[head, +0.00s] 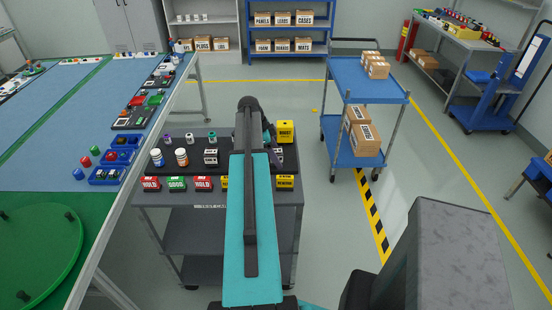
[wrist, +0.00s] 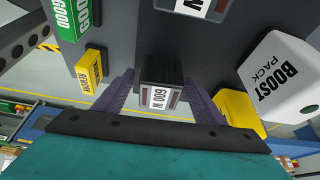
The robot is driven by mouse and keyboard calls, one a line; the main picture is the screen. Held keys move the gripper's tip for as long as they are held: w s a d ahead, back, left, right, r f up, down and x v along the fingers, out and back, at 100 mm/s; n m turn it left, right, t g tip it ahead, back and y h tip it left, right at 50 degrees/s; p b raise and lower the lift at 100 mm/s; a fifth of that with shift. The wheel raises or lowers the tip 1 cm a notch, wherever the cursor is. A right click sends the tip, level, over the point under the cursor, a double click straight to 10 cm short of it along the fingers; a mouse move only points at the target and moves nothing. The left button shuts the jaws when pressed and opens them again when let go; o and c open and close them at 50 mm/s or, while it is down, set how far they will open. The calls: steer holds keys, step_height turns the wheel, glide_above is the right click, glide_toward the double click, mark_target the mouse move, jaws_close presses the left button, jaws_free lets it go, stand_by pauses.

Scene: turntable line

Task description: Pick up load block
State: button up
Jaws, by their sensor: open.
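A dark block with a white label reading 600 W (wrist: 160,97), which looks like the load block, stands on the dark cart top in the wrist view. My gripper (wrist: 159,80) is open, with one purple finger on either side of this block. I cannot tell whether the fingers touch it. In the head view my arm covers most of my gripper and the middle of the cart, so I cannot make out the grasp there.
The boost pack stands close to my gripper in the wrist view (wrist: 283,75). A blue trolley (head: 367,92) stands behind right.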

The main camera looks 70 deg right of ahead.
stand_by(0.5)
steer(key=c, duration=1.6)
steer(key=shift+o, duration=0.2)
steer(key=shift+r, duration=0.2)
steer(key=shift+r+b, duration=1.8)
steer(key=shift+r, duration=3)
